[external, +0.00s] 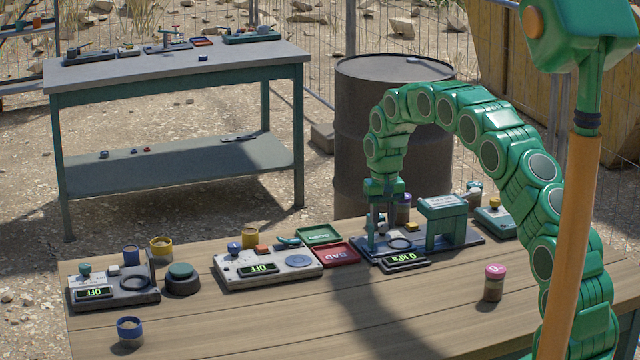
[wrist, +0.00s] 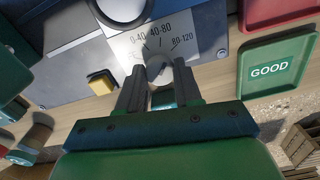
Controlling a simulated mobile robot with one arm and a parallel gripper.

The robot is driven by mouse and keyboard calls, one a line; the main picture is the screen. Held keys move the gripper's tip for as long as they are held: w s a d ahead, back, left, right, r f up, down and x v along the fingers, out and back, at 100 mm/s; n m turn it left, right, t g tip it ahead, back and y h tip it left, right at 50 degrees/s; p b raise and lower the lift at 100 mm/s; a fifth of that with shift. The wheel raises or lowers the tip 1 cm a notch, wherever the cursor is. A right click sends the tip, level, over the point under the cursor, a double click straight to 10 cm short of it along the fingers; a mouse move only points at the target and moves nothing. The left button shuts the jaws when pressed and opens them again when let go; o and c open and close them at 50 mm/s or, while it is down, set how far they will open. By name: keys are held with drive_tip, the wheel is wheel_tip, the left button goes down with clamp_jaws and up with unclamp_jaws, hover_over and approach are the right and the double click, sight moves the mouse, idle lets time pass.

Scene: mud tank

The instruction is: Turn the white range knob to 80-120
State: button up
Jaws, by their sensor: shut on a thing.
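The white range knob (wrist: 158,66) sits on the tester's grey panel, beside a white label (wrist: 150,42) marked 0-40, 40-80 and 80-120. In the wrist view my gripper (wrist: 160,80) has one finger on each side of the knob and is shut on it. I cannot tell which range the knob points to. In the external view my gripper (external: 377,228) reaches down over the left part of the blue tester base (external: 462,246). The tester's display (external: 405,261) reads 0 kPa.
A green GOOD tray (wrist: 278,66) and a red BAD tray (external: 337,253) lie beside the tester. A yellow button (wrist: 101,82) is near my fingers. A pink-lidded jar (external: 494,283) stands in front; the front middle of the table is clear.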

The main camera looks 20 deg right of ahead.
sight(383, 224)
drive_tip(key=shift+m, duration=1.9)
drive_tip(key=o, duration=1)
drive_tip(key=shift+o, duration=0.2)
drive_tip(key=shift+r, duration=0.1)
wheel_tip(383, 224, up, 7)
drive_tip(key=shift+r, duration=0.35)
